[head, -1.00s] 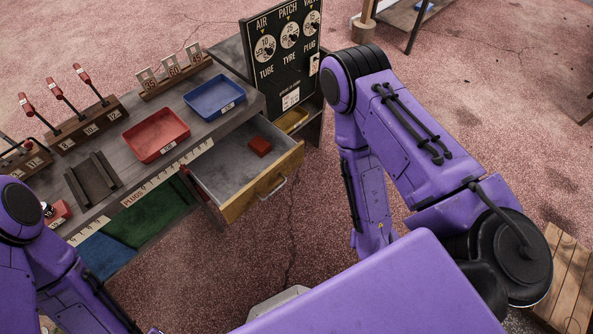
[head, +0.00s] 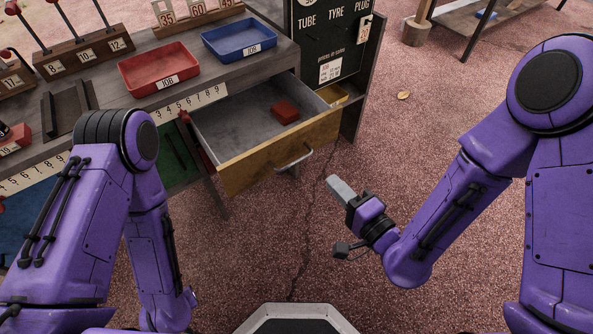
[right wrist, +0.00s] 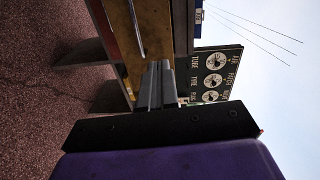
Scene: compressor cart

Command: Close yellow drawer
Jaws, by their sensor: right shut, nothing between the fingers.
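The yellow drawer (head: 240,171) hangs open from the cart, its yellow front facing me with a metal bar handle (head: 294,158). A small red block (head: 285,111) lies inside it. My right gripper (head: 338,186) is shut and empty, in front of and to the right of the handle, apart from it in the head view. In the right wrist view the shut fingers (right wrist: 155,85) point toward the yellow front (right wrist: 122,30) and its handle (right wrist: 137,32). My left arm shows at the left of the head view, but its gripper is not visible.
The cart top holds a red tray (head: 158,86), a blue tray (head: 239,53) and racks of tools at the left. A dark sign board (head: 330,50) stands right of the drawer. The floor in front of the drawer is clear.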

